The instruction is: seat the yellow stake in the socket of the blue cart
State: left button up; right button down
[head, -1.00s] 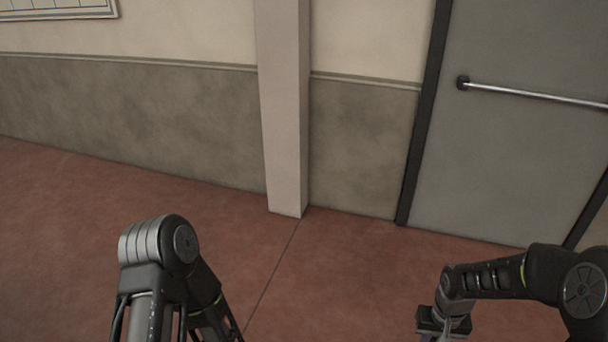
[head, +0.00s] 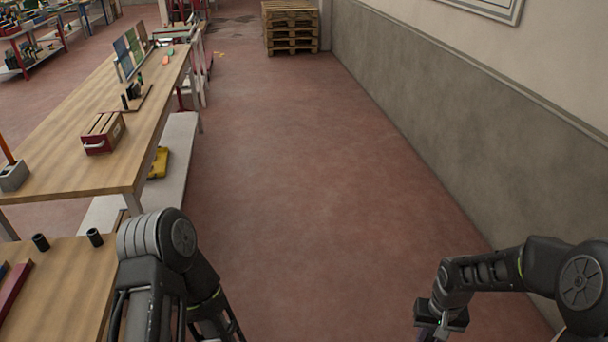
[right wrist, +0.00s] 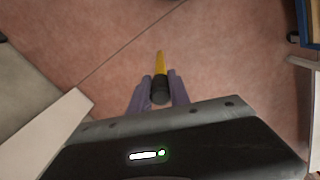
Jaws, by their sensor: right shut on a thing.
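The yellow stake (right wrist: 160,64) has a dark lower end and shows in the right wrist view. My right gripper (right wrist: 160,88) is shut on the dark end, with a purple finger on each side, and the yellow part points away from the wrist. In the head view the right gripper (head: 440,318) hangs at the lower right over open floor; the stake cannot be made out there. My left arm comes in at the lower left, but its gripper is out of frame.
A long wooden table (head: 60,195) stands at left, bearing a red crate (head: 98,146). A nearer tabletop (head: 70,310) is beside my left arm. Pallets (head: 291,40) are stacked at the back. A wall runs along the right. The red floor between is clear. A blue-edged object (right wrist: 307,22) shows in the wrist view.

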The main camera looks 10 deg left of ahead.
aim_at(98, 243)
jog(key=i+j, duration=0.2)
jog(key=i, duration=0.85)
jog(key=i+j+u, duration=0.1)
jog(key=i, duration=1)
jog(key=u, duration=3.6)
